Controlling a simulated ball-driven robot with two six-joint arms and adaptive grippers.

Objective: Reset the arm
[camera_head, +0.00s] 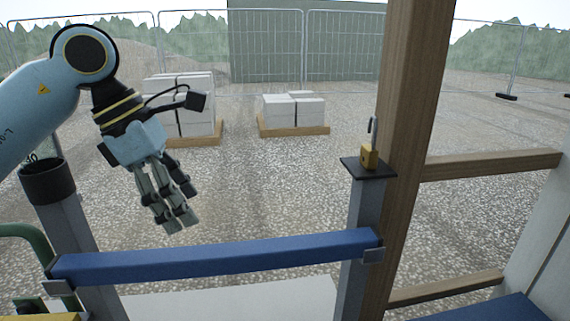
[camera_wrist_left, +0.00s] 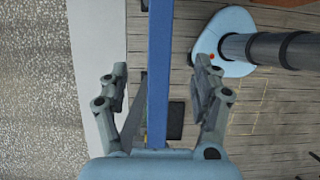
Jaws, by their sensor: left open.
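My left arm (camera_head: 35,110) comes in from the left, light blue with dark joints. Its gripper (camera_head: 172,212) hangs with its fingers pointing down, above the blue bar (camera_head: 215,258) in the picture. In the left wrist view the gripper (camera_wrist_left: 160,72) is open, its fingers well apart with nothing held. The blue bar (camera_wrist_left: 158,60) runs lengthwise through the gap between the fingers in that view; I see no contact. My right gripper is not in view.
The bar spans two grey posts. A brass padlock (camera_head: 369,156) stands on the right post's dark plate, beside a wooden upright (camera_head: 412,130). White blocks (camera_head: 293,106) on pallets stand on gravel beyond, before a mesh fence (camera_head: 270,45). Plank floor (camera_wrist_left: 265,120) shows below.

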